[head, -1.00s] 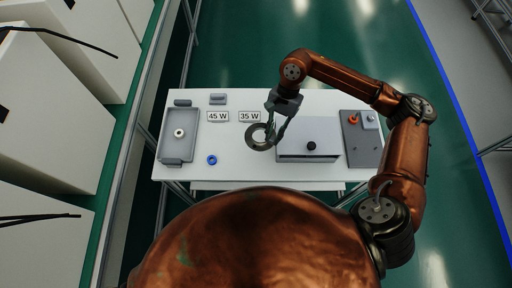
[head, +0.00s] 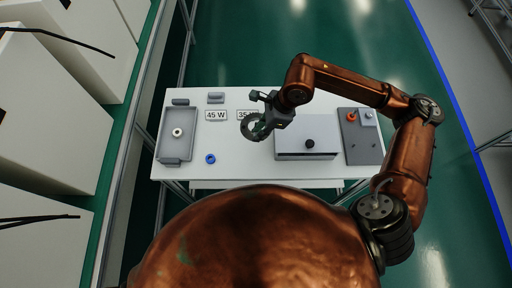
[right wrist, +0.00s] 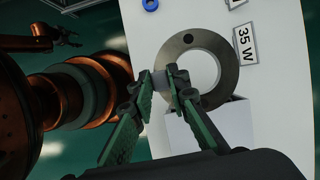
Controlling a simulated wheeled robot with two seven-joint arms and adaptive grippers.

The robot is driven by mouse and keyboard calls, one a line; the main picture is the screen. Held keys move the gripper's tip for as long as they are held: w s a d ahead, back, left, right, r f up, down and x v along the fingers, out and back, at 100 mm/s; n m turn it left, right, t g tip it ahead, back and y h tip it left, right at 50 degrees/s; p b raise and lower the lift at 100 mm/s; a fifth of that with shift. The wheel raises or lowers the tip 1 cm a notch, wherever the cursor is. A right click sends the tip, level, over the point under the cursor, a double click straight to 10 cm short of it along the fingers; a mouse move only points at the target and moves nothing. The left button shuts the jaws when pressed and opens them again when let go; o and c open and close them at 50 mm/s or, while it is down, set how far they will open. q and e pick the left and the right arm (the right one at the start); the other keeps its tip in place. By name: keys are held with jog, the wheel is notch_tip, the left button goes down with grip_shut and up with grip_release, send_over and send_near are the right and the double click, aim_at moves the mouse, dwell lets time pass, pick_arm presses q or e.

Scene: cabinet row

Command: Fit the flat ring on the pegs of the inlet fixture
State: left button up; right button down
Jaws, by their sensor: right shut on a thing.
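The flat ring (head: 245,128) is grey metal with a wide centre hole and a small dark hole in its face. My right gripper (head: 262,128) is shut on its rim; the ring also shows in the right wrist view (right wrist: 230,72), beyond the green-padded fingers (right wrist: 167,80). The ring is left of a grey-white box (head: 290,154) with a black knob and partly covers the 35 W card. I cannot make out pegs or tell which part is the inlet fixture. What looks like my left gripper (right wrist: 65,38) shows small at the upper left of the wrist view; its jaws are unclear.
The white table (head: 235,170) carries a grey tray (head: 163,146) with a white ring at left, a blue ring (head: 210,159), a 45 W card (head: 216,115), and a grey plate (head: 352,155) with orange and white parts at right. The table's front middle is clear.

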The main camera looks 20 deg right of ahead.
notch_tip(320, 180, down, 18)
jog(key=shift+r+b, duration=0.2)
jog(key=shift+b, duration=0.45)
jog(key=shift+f, duration=0.15)
jog(key=c, duration=1.8)
grip_release()
jog(key=shift+c, duration=0.2)
jog(key=v, duration=0.7)
jog(key=shift+r, duration=0.35)
jog(key=shift+d, duration=0.15)
